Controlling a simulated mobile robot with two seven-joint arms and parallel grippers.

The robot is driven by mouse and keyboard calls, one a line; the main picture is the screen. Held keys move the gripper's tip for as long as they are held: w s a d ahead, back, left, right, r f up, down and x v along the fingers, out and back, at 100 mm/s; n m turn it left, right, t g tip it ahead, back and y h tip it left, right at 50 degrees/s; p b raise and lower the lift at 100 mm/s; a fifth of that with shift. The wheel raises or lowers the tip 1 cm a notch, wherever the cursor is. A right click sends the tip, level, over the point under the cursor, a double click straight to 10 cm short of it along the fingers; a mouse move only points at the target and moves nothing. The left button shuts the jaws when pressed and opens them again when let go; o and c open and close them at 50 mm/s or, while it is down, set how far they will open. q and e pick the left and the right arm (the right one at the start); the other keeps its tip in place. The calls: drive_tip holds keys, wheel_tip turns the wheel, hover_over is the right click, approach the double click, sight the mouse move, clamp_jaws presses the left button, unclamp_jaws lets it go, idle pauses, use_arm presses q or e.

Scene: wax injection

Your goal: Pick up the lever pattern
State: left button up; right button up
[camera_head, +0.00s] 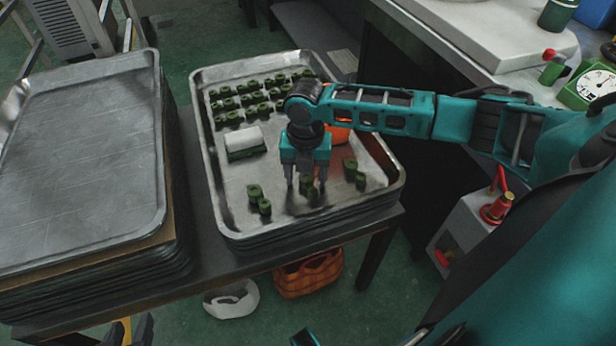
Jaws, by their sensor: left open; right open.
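Several small dark green patterns lie on the metal tray (232,186); I cannot tell for sure which the task calls the lever pattern. My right gripper (306,184), on the arm coming in from the right, points down over the front part of the tray. It is open, with one finger on either side of a green pattern (312,194), which is partly hidden. Another green pattern (259,199) lies to its left and one (354,173) to its right.
Rows of green pieces (247,99) fill the tray's back. A white-topped block (245,141) lies at its left, and an orange thing (341,132) is partly hidden behind my arm. A stack of trays (80,165) stands left. A counter (470,40) is at the right.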

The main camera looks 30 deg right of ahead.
drive_tip(key=c, duration=0.4)
use_arm(q)
drive_tip(key=shift+s+f, duration=0.2)
drive_tip(key=shift+s, duration=0.05)
use_arm(e)
drive_tip(key=c, duration=0.7)
wheel_tip(320, 180, up, 10)
drive_tip(key=p, duration=0.3)
use_arm(q)
drive_tip(key=r, duration=0.1)
drive_tip(key=a+p, duration=0.1)
drive_tip(key=r+p, duration=0.1)
drive_tip(key=shift+s+a+r+y, duration=0.25)
drive_tip(key=shift+s+r+y, duration=0.05)
drive_tip(key=shift+s, duration=0.05)
use_arm(e)
wheel_tip(320, 180, up, 10)
hover_over(306, 177)
drive_tip(key=shift+s, duration=0.1)
